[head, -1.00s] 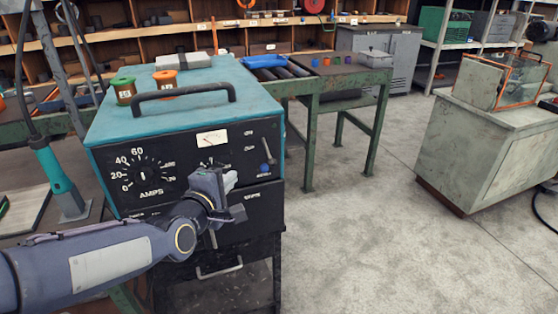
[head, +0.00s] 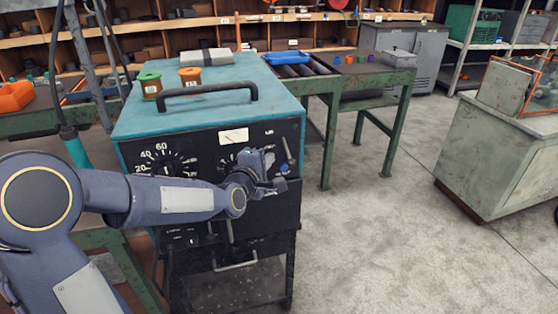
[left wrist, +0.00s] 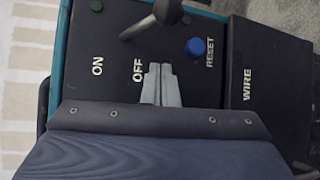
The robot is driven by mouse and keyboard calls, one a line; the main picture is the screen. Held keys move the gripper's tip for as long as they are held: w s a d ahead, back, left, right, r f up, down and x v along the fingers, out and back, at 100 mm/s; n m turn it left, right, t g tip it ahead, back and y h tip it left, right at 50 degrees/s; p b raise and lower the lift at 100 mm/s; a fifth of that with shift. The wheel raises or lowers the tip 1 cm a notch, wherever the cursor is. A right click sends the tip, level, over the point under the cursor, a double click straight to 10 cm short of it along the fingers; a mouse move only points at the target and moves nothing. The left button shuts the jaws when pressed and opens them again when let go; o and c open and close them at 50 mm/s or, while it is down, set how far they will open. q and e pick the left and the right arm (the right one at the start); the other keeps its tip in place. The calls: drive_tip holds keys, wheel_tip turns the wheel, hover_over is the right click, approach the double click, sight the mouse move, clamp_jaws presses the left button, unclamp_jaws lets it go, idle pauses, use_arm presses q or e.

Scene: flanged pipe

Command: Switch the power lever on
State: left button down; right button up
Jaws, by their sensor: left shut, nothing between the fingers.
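The power lever (head: 288,148) is on the black front panel of a teal-topped welding machine (head: 180,105), above a blue reset button (head: 284,168). In the left wrist view the lever (left wrist: 138,27) has its base near the ON and OFF labels, and its round end leans toward the OFF and RESET side. The reset button (left wrist: 195,46) shows beside it. My left gripper (head: 270,162) is in front of the panel, just left of the lever. Its fingers (left wrist: 160,75) are shut and empty, near the OFF label and apart from the lever in that view. My right gripper is out of view.
A grey cabinet (head: 500,155) is at the right. The floor between is open.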

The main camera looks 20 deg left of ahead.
sight(288, 152)
use_arm(q)
drive_tip(key=d, duration=0.1)
drive_tip(key=s+d+p, duration=0.1)
drive_tip(key=d+r, duration=0.1)
drive_tip(key=shift+s+d, duration=0.3)
drive_tip(key=shift+d, duration=0.05)
drive_tip(key=shift+p, duration=0.3)
drive_tip(key=r+n+g+p, duration=0.1)
drive_tip(key=p, duration=0.2)
drive_tip(key=r+g+h+p, duration=0.1)
drive_tip(key=g+p, duration=0.1)
drive_tip(key=p, duration=0.2)
drive_tip(key=r+n+g+p, duration=0.1)
drive_tip(key=r+p, duration=0.1)
drive_tip(key=p, duration=0.1)
drive_tip(key=shift+s+d+r+n+g, duration=0.1)
drive_tip(key=shift+s+d+n+g, duration=0.05)
drive_tip(key=shift+s+n+g, duration=0.2)
drive_tip(key=shift+w+r+p, duration=0.15)
drive_tip(key=shift+r+p, duration=0.3)
drive_tip(key=shift+p, duration=0.3)
drive_tip(key=shift+w+r, duration=0.1)
drive_tip(key=shift+r, duration=0.1)
